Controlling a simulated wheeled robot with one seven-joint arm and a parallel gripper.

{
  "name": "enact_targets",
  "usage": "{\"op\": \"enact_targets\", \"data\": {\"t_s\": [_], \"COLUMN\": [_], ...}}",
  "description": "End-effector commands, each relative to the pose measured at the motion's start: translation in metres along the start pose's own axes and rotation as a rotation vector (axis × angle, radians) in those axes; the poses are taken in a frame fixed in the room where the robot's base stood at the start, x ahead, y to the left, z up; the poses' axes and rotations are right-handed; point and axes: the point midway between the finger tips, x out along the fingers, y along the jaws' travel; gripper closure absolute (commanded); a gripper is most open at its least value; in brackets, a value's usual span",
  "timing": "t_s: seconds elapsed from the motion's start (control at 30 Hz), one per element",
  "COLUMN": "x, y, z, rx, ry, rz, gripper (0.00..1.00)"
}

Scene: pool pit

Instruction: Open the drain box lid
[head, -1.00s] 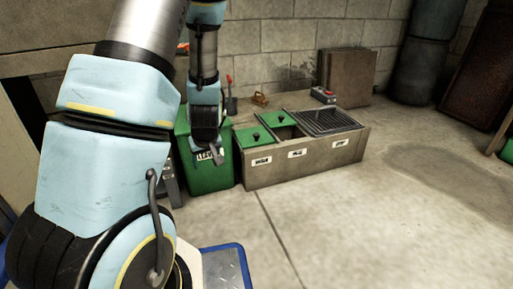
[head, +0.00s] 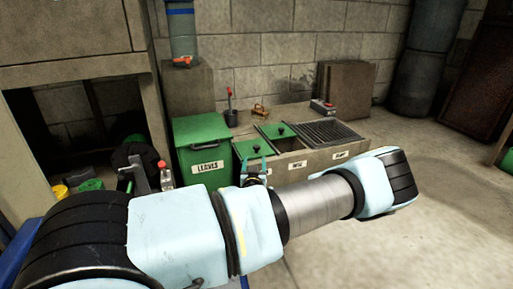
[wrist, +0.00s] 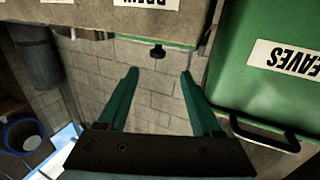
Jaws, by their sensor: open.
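The box (head: 325,160) has labels along its front. The compartment beside the leaves bin has a green lid (head: 240,149) with a black knob (head: 257,147), lying closed. Its label (wrist: 145,2) is upside down and cut off in the wrist view, and seems to read DRAIN. My gripper (head: 254,164) is open and empty at the near side of this lid. In the wrist view my gripper (wrist: 158,75) has its fingers apart, with the knob (wrist: 157,51) lying beyond and between the tips. No contact with the knob shows. My forearm hides part of the box front.
The green LEAVES bin (head: 203,148) stands close at the left, its handle (wrist: 264,133) near my gripper. The middle compartment has a green lid (head: 279,130) set back, leaving a dark opening. A grate (head: 328,133) covers the right compartment. Open floor (head: 440,185) lies right.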

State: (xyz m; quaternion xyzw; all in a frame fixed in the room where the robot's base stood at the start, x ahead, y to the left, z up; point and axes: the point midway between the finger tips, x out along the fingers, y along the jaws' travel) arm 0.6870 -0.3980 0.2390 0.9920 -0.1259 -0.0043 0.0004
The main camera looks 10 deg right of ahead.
Motion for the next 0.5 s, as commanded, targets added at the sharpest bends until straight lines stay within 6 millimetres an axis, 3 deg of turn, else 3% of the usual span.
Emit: {"op": "enact_targets", "data": {"t_s": [0.17, 0.5], "x": [0.012, 0.073], "y": [0.004, 0.004], "z": [0.001, 0.003], "rx": [0.000, 0.001], "ry": [0.014, 0.012], "rz": [0.015, 0.013], "gripper": [0.34, 0.34]}}
